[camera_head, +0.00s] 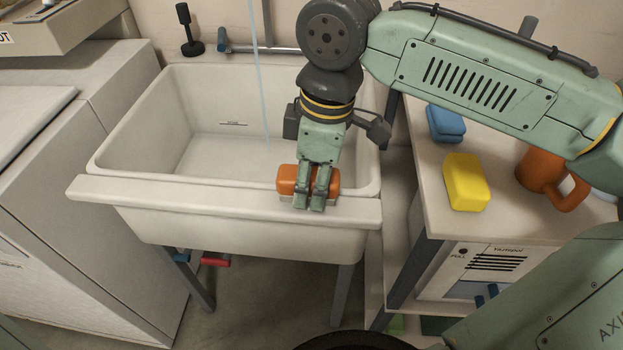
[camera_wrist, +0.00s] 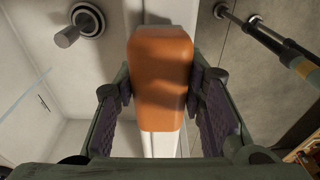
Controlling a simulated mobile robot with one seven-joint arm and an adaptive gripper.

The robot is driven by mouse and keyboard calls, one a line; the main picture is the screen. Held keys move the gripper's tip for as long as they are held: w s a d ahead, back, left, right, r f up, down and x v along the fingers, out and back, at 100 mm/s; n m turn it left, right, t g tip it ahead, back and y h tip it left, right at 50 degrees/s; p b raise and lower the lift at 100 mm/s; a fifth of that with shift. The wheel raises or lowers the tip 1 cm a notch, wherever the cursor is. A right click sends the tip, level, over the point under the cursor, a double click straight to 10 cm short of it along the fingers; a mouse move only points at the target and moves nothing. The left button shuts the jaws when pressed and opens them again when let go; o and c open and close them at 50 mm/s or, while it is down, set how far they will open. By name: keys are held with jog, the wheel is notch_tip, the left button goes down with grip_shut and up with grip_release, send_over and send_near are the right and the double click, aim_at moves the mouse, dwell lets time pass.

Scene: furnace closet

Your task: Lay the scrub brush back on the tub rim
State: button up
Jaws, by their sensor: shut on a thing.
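The scrub brush, with an orange back (camera_head: 287,179), is at the right part of the tub's front rim (camera_head: 190,194). A pale grey underside shows below the orange in the head view. My gripper (camera_head: 316,196) points down over the rim and is shut on the brush. In the wrist view, the orange back (camera_wrist: 161,75) lies between my two finger pads (camera_wrist: 161,92), with the white rim (camera_wrist: 160,146) running beneath it. The brush looks level and lined up across the fingers. I cannot tell whether its underside touches the rim.
The tub basin (camera_head: 215,150) is open behind the rim, with a thin pale-blue stream (camera_head: 257,75) falling into it. A counter (camera_head: 432,190) at right holds a blue block (camera_head: 445,122), a yellow block (camera_head: 467,183) and an orange mug (camera_head: 541,172). The rim's left part is clear.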

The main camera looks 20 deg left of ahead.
jog(key=shift+f, duration=0.4)
jog(key=shift+f, duration=0.1)
jog(key=o, duration=1.1)
jog(key=shift+f, duration=0.1)
jog(key=r, duration=0.4)
jog(key=d+r, duration=0.1)
jog(key=r, duration=0.7)
jog(key=shift+w+d+r, duration=0.15)
jog(key=shift+d+r, duration=0.05)
